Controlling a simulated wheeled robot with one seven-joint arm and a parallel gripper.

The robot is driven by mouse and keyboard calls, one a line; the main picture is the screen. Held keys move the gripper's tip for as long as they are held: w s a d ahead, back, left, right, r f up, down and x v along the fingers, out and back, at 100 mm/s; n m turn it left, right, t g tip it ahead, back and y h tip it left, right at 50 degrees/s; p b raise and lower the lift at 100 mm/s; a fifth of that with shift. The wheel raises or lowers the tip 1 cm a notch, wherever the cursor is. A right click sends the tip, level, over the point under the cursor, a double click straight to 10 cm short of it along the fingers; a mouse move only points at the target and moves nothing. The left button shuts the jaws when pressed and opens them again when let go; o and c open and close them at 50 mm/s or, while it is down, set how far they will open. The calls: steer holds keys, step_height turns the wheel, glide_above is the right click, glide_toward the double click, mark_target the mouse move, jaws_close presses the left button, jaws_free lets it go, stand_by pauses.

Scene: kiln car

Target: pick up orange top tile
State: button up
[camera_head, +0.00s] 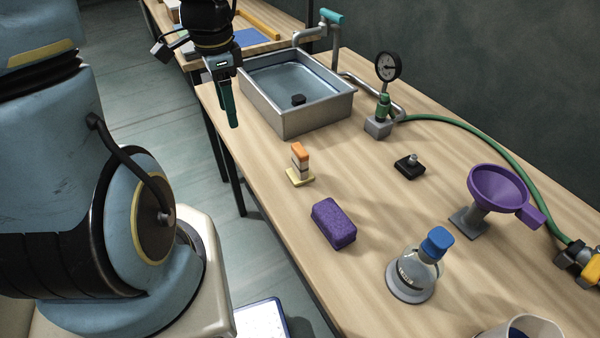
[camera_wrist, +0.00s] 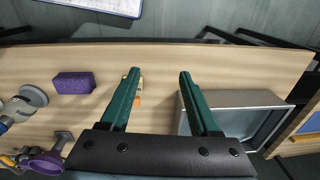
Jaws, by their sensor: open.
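The orange top tile (camera_head: 300,150) sits on top of a small upright stack of tiles, with pale and dark layers under it and a cream base (camera_head: 300,178) on the bench. My gripper (camera_head: 230,115) is open and empty, with green fingers pointing down. In the head view it hangs above and to the left of the stack, near the sink's front left corner. In the wrist view my gripper (camera_wrist: 159,73) shows both fingers apart. The orange tile (camera_wrist: 138,95) shows there just beside the left finger, which partly hides the stack.
A metal sink (camera_head: 288,119) stands behind the stack. A purple sponge (camera_head: 333,223) lies in front of it.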

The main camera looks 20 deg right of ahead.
steer(key=s+d+f+m+b, duration=0.1)
steer(key=d+f+m, duration=0.2)
steer(key=d+m, duration=0.4)
steer(key=m+b, duration=0.2)
steer(key=m, duration=0.8)
glide_above(301, 150)
steer(key=shift+a+f+g, duration=0.2)
steer(key=shift+f+g, duration=0.2)
steer(key=shift+f, duration=0.6)
steer(key=shift+d+f+m, duration=0.2)
steer(key=shift+m, duration=0.3)
step_height(301, 150, down, 5)
steer(key=shift+r, duration=0.2)
steer(key=shift+w+f+p, duration=0.2)
steer(key=shift+f+p, duration=0.15)
steer(key=shift+f, duration=2.6)
jaws_close()
